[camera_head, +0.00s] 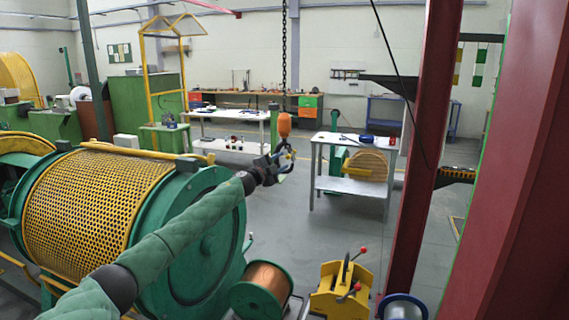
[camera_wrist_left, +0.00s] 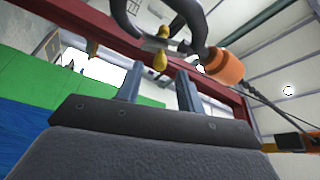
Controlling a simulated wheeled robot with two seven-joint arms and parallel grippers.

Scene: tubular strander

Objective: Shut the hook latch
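The orange hook block (camera_head: 284,124) hangs on the dark chain (camera_head: 284,50) in the head view. In the left wrist view the orange block (camera_wrist_left: 226,65) is at the upper right, with the dark curved hook (camera_wrist_left: 122,14) left of it. A grey bar with a yellow tab (camera_wrist_left: 160,61), which looks like the latch, lies near the hook's opening; I cannot tell how far it stands open. My left gripper (camera_head: 284,160) is just below the orange block. In the left wrist view its fingers (camera_wrist_left: 158,78) are apart, nothing visible between them, with the tab just beyond their tips. My right gripper is out of view.
A green machine with a yellow mesh guard (camera_head: 85,210) fills the left. A dark red column (camera_head: 425,150) stands at right. A workbench (camera_head: 350,186) stands behind the hook.

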